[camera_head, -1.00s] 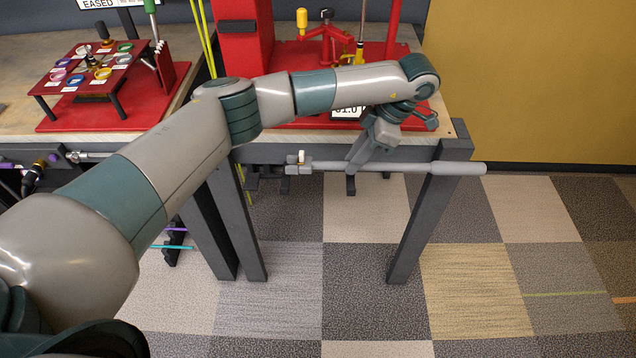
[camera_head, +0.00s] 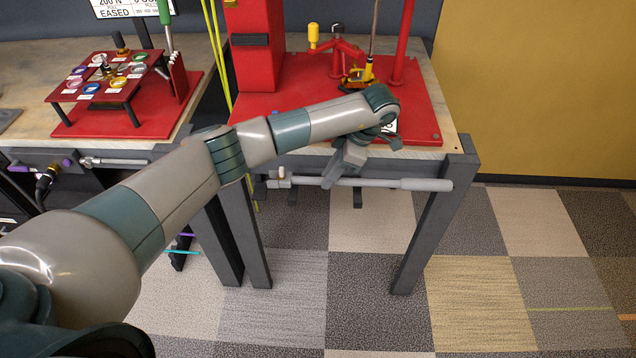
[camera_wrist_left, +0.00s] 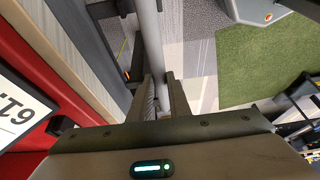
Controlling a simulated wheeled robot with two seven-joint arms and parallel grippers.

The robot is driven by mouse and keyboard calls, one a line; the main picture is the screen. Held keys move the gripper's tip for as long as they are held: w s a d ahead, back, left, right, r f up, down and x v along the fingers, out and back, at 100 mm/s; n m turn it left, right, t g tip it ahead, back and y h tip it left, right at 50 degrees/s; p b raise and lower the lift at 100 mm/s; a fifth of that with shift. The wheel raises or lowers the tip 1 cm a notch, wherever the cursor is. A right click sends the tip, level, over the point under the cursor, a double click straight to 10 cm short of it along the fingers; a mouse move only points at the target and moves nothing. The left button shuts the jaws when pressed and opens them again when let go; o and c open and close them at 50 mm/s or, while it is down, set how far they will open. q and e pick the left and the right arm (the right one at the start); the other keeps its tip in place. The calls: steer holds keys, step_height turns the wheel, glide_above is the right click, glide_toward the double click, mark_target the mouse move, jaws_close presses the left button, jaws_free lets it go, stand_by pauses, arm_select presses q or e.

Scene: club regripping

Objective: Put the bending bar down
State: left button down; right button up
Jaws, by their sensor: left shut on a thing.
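The bending bar (camera_head: 400,184) is a long grey bar with a thicker handle at its right end and a small pale peg at its left end. It lies level in the picture, in front of the right bench's front edge, and crosses in front of the front right leg. My left gripper (camera_head: 332,181) is shut on the bar, left of its middle. In the left wrist view the bar (camera_wrist_left: 151,45) runs up from between my fingers (camera_wrist_left: 160,98). I cannot tell whether the bar touches the dark brackets (camera_head: 357,198) under the bench edge. My right gripper is out of view.
The right bench (camera_head: 440,152) carries a red base (camera_head: 425,125) with a red column and a yellow-tipped fixture. The left bench holds a red stand with colored rings (camera_head: 105,75). A bench leg (camera_head: 425,240) stands behind the bar's handle. Carpet floor in front is clear.

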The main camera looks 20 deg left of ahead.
mark_target(318, 179)
arm_select(q)
steer(key=a+f, duration=0.1)
steer(key=a+f+p, duration=0.1)
steer(key=a, duration=0.1)
steer(key=shift+w+a, duration=0.2)
steer(key=shift+f+p, duration=0.55)
steer(key=shift+f, duration=0.1)
step_height(318, 179, down, 3)
steer(key=shift+r+p, duration=0.15)
steer(key=shift+p, duration=0.25)
